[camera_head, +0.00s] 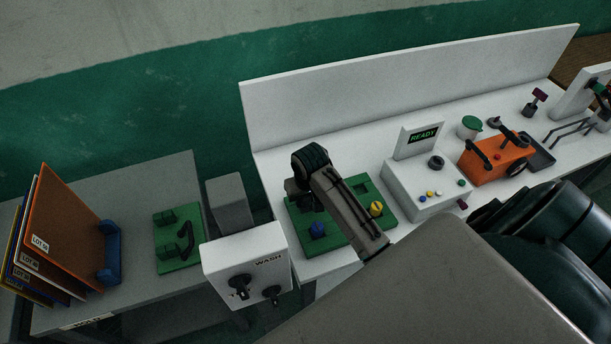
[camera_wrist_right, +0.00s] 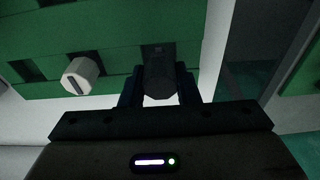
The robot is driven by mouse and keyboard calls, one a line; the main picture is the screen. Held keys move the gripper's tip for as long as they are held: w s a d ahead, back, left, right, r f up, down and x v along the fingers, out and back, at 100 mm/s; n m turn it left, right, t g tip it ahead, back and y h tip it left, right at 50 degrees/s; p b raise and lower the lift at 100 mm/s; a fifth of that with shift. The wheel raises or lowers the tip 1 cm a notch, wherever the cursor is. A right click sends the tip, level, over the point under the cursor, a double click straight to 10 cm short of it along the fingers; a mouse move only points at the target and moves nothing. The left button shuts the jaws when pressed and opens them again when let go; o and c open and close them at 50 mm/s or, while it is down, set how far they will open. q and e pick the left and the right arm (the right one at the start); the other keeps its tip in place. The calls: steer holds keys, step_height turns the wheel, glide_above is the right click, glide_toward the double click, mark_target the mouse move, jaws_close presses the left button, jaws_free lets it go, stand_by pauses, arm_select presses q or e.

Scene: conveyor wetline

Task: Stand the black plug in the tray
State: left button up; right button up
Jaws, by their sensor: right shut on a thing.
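The green tray (camera_head: 347,236) lies on the white bench, with square pockets in it. A blue plug (camera_head: 317,230) and a yellow plug (camera_head: 376,209) stand in it. My right gripper (camera_head: 297,191) is over the tray's left part. In the right wrist view it is shut on the black plug (camera_wrist_right: 158,82), which sits between its two fingers against the tray (camera_wrist_right: 105,50). I cannot tell whether the plug's far end is inside a pocket. A pale slotted plug (camera_wrist_right: 82,76) stands to its left. In the head view the gripper hides the black plug. My left gripper is not in view.
A white box with a READY display (camera_head: 424,137) stands right of the tray, with an orange device (camera_head: 490,160) beyond it. A white WASH box (camera_head: 246,262) is at the left. A grey table (camera_head: 85,255) holds panels and a green board (camera_head: 178,239).

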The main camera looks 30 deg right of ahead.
steer(key=shift+f, duration=0.6)
steer(key=o, duration=0.9)
steer(key=shift+o, duration=0.2)
